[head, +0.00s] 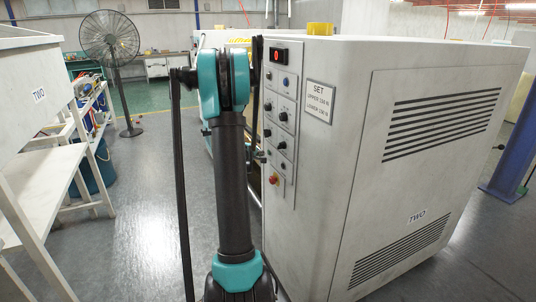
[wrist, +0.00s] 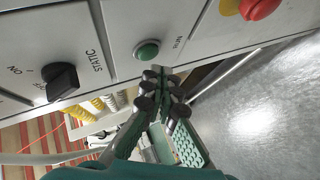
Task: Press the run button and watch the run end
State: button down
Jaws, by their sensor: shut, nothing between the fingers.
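In the wrist view a round green button (wrist: 147,50) in a grey ring sits on the pale control panel, with small rotated lettering beside it that I cannot read surely. My gripper (wrist: 161,73) is shut and empty. Its fingertips appear just beside the green button, over the panel's edge in the picture; I cannot tell whether they touch anything. In the head view the control panel (head: 292,100) is on the narrow face of the white machine (head: 335,200) marked TWO. My arm hides part of that face, and my gripper is not clearly seen there.
A red mushroom button on a yellow base (wrist: 262,8) lies close to the green one. A black knob (wrist: 60,80) labelled STATIC is on the other side. A sign (head: 319,102) reads SET. A standing fan (head: 112,45) and a bench (head: 50,165) are left, with open floor between.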

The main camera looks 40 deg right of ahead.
jog(key=shift+d, duration=0.15)
dwell(0.3)
jog(key=shift+s+d, duration=0.15)
jog(key=shift+d, duration=0.1)
jog(key=shift+d, duration=0.4)
dwell(0.6)
dwell(0.4)
jog(key=shift+a, duration=0.8)
jog(key=shift+a, duration=0.1)
jog(key=shift+w+a, duration=0.25)
jog(key=shift+a, duration=0.55)
jog(key=shift+w+a, duration=0.2)
jog(key=shift+a, duration=0.55)
jog(key=shift+w+a, duration=0.25)
jog(key=shift+a, duration=0.55)
